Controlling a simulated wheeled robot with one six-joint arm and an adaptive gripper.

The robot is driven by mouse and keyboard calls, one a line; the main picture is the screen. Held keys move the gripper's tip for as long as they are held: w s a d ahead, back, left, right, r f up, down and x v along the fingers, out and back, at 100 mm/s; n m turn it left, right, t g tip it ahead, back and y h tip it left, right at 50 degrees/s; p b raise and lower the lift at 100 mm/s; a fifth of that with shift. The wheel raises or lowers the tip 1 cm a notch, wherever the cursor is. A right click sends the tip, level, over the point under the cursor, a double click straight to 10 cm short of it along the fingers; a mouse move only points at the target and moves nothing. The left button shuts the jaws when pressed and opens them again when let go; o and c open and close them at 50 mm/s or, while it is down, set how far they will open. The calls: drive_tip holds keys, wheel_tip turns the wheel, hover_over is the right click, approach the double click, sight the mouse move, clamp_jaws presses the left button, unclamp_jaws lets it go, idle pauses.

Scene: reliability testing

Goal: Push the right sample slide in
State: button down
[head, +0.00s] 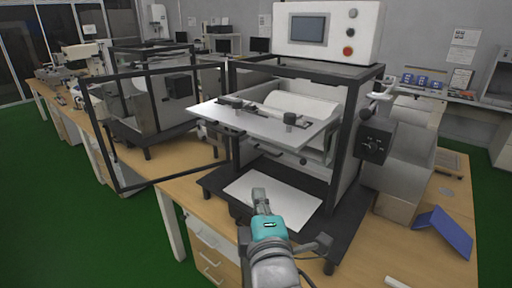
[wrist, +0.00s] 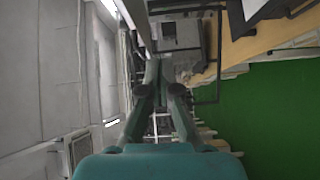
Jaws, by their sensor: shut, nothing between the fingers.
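The right sample slide (head: 265,123) is a flat white plate with two dark knobs on top. In the head view it sticks out of the front of the right test machine (head: 349,160), above that machine's base. My gripper (head: 258,193) is shut and empty. In the head view it is in front of the machine, lower in the picture than the slide and apart from it. Its fingers also show in the wrist view (wrist: 161,88). I cannot pick out the slide for certain in the wrist view.
A black-framed clear door (head: 118,130) stands open left of the slide. A second machine (head: 160,105) is behind it. A control box (head: 326,32) sits on top of the right machine. A blue folder (head: 445,230) lies on the wooden bench (head: 400,245). Green floor (head: 60,220) is open at left.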

wheel_tip(320, 180, up, 5)
drive_tip(key=a, duration=0.2)
drive_tip(key=w+d, duration=0.1)
drive_tip(key=w, duration=1.2)
drive_tip(key=shift+w+d+f+n, duration=0.15)
drive_tip(key=shift+d+n, duration=0.15)
drive_tip(key=shift+n, duration=0.1)
drive_tip(key=shift+d, duration=0.1)
drive_tip(key=w+d, duration=1.5)
drive_tip(key=w, duration=0.4)
drive_tip(key=shift+w, duration=0.25)
